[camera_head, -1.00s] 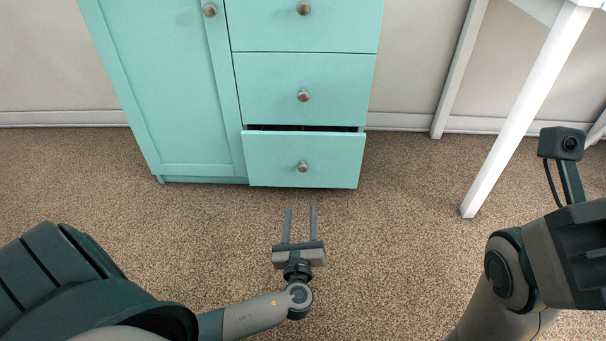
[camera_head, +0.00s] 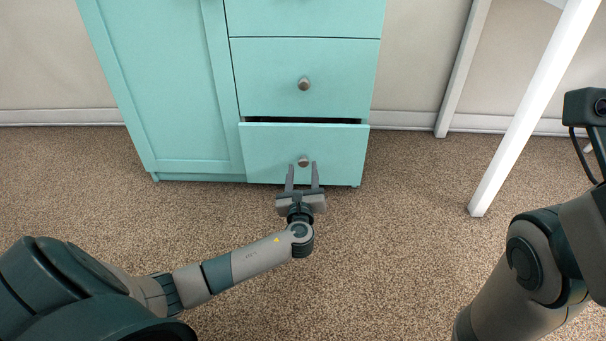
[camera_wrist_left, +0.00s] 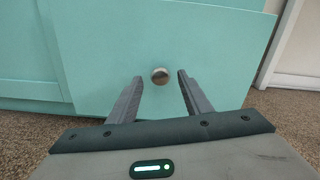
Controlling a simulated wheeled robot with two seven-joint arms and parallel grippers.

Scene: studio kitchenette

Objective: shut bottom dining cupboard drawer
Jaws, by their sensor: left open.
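The bottom drawer (camera_head: 262,150) of the turquoise dining cupboard (camera_head: 168,85) stands slightly open, with a dark gap along its top edge. Its round metal knob (camera_head: 303,161) is at the middle of the front. My left gripper (camera_head: 303,167) is open, with its two fingers pointing at the drawer front, one on each side of the knob in the picture. In the left wrist view the knob (camera_wrist_left: 160,76) shows just beyond and between the open fingers (camera_wrist_left: 157,85). I cannot tell whether the fingertips touch the drawer front. My right arm shows at the right, but its gripper is out of view.
The middle drawer (camera_head: 270,80) above is shut, and so is the cupboard door (camera_head: 165,110) on the left. A white table leg (camera_head: 530,110) stands to the right. The brown carpet (camera_head: 400,230) in front of the cupboard is clear.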

